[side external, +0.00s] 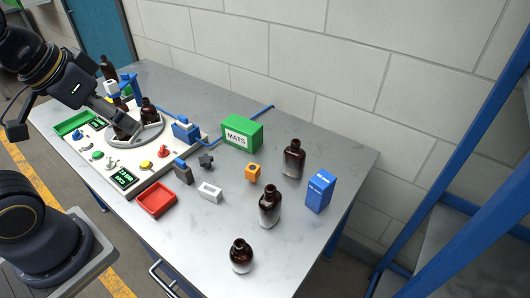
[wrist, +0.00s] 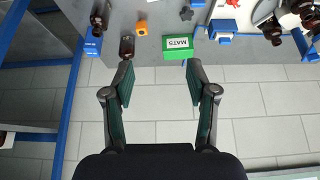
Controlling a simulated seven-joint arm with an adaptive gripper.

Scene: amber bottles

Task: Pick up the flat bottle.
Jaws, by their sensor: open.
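Several amber-brown bottles stand on the grey table. One near the wall (side external: 293,160) has broad, squarish shoulders and looks flattest, but I cannot be sure of its shape. It seems to be the bottle by the left finger in the wrist view (wrist: 127,47). A rounder bottle (side external: 269,207) stands nearer the front, and another (side external: 241,257) is nearest the front edge. More bottles stand around the round turntable (side external: 152,134), one of them (side external: 148,109) on it. My gripper (wrist: 160,80) is open and empty. In the side view it is over the turntable area, partly hiding bottles there.
A green MATS box (side external: 242,133) and a blue box (side external: 320,190) stand near the wall side. A red tray (side external: 156,200), white block (side external: 210,192) and orange block (side external: 253,172) lie mid-table. The white board (side external: 130,178) carries buttons and displays. The front right tabletop is mostly clear.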

